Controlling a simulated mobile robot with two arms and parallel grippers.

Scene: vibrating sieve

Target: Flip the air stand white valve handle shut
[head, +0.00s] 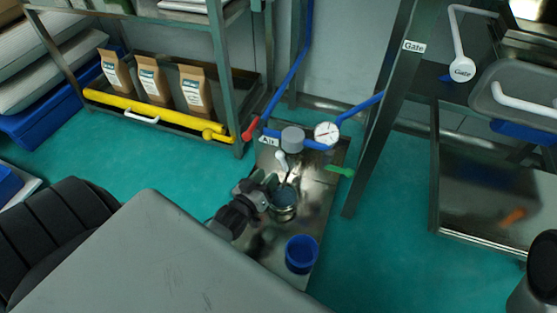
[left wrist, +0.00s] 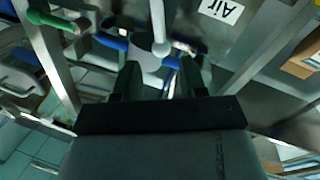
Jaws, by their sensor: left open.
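The air stand has blue pipes (head: 290,80), a grey round cap (head: 292,140), a gauge (head: 327,133) and an "Air" label (head: 268,141). Its white valve handle (head: 282,160) hangs below the cap in the head view. In the left wrist view the white handle (left wrist: 158,30) runs down from the top edge to a rounded end, ahead of the gap between my fingers. My left gripper (head: 268,184) is open and close to the handle; the wrist view shows its two dark fingers apart (left wrist: 160,78). I cannot tell whether they touch the handle.
A red handle (head: 250,128) and a green handle (head: 340,171) flank the stand. A blue cup (head: 301,254) stands on the metal base plate. A shelf with brown bags (head: 154,84) and a yellow bar (head: 150,114) is left. A dark post (head: 385,105) rises right.

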